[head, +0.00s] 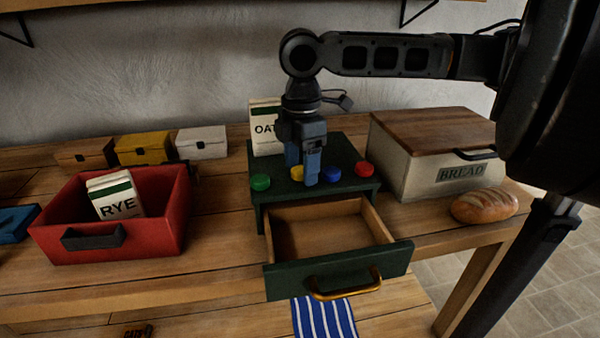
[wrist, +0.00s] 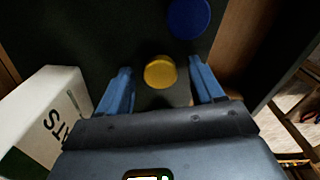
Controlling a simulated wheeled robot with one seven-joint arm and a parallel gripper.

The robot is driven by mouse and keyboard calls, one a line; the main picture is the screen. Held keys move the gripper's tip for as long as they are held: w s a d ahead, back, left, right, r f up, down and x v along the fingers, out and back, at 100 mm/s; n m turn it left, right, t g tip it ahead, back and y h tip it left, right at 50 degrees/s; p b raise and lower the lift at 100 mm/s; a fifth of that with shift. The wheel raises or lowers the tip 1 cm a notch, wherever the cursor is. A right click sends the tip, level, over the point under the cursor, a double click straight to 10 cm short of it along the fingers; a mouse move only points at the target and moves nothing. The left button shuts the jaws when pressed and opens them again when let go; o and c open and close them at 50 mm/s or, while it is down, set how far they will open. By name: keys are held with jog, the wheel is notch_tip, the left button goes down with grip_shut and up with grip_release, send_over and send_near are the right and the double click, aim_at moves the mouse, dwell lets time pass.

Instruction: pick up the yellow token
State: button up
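The yellow token (head: 297,173) sits on top of the dark green drawer box (head: 345,150), in a row with other tokens. In the head view it is partly hidden by my gripper (head: 302,170). In the wrist view the yellow token (wrist: 160,72) lies between the two blue fingers of my gripper (wrist: 160,85), with a gap on each side. The gripper is open, points down over the token and holds nothing.
The blue token (head: 332,175) is close by on the right; green (head: 260,182) and red (head: 364,169) tokens flank the row. An oats packet (head: 263,115) stands behind. The open drawer (head: 330,235) juts forward. A bread bin (head: 435,150) stands right, a red crate (head: 150,230) left.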

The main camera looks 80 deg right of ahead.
jog(key=c, duration=1)
jog(key=shift+c, duration=0.2)
jog(key=shift+r, duration=0.15)
